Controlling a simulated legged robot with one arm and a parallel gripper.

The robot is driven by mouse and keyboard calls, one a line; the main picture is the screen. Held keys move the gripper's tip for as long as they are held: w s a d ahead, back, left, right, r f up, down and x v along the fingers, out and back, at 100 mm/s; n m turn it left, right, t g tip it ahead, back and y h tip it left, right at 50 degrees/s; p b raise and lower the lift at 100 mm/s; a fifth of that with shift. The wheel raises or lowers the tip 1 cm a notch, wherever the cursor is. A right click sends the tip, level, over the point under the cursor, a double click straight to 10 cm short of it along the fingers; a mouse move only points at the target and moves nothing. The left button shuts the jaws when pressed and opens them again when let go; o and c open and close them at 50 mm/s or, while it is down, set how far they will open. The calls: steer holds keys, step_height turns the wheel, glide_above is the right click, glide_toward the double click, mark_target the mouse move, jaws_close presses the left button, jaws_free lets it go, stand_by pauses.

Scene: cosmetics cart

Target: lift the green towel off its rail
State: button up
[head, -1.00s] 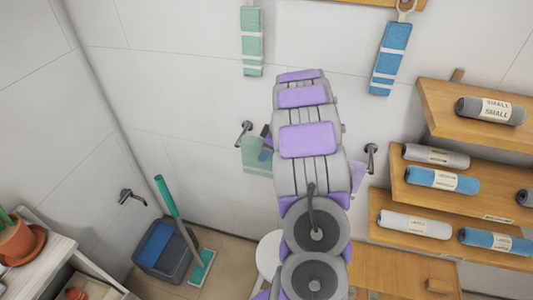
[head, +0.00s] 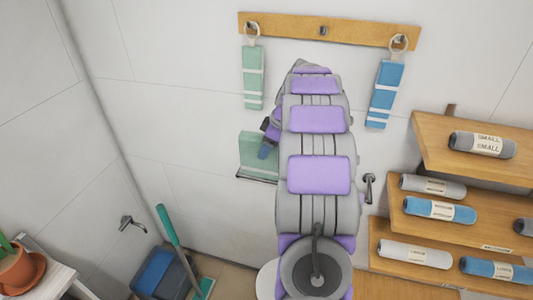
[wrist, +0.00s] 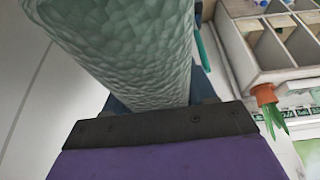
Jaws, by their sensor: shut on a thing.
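The green towel (head: 255,148) is pale green and hangs from my gripper (head: 265,150) in the head view, left of my arm. Its lower edge is close to the dark rail (head: 256,180) at the wall; I cannot tell whether it touches. In the wrist view the towel (wrist: 130,50) is a large, textured green roll or fold at the top, right against my gripper (wrist: 160,110). My gripper is shut on the towel. My arm hides the middle of the wall and most of the rail.
A wooden hook board (head: 290,27) holds another green towel (head: 252,75) and a blue towel (head: 384,95) above. Wooden shelves (head: 470,165) with rolled towels stand at right. A bucket (head: 160,272) and a green-handled mop (head: 167,225) stand at lower left. The left wall area is clear.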

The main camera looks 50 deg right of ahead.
steer(key=shift+r, duration=0.3)
steer(key=shift+r, duration=0.3)
steer(key=shift+s+a, duration=0.1)
steer(key=s+a+b, duration=0.5)
steer(key=s+a, duration=0.1)
steer(key=s, duration=0.1)
steer(key=shift+s+a, duration=0.15)
steer(key=shift+s, duration=0.1)
stand_by(0.4)
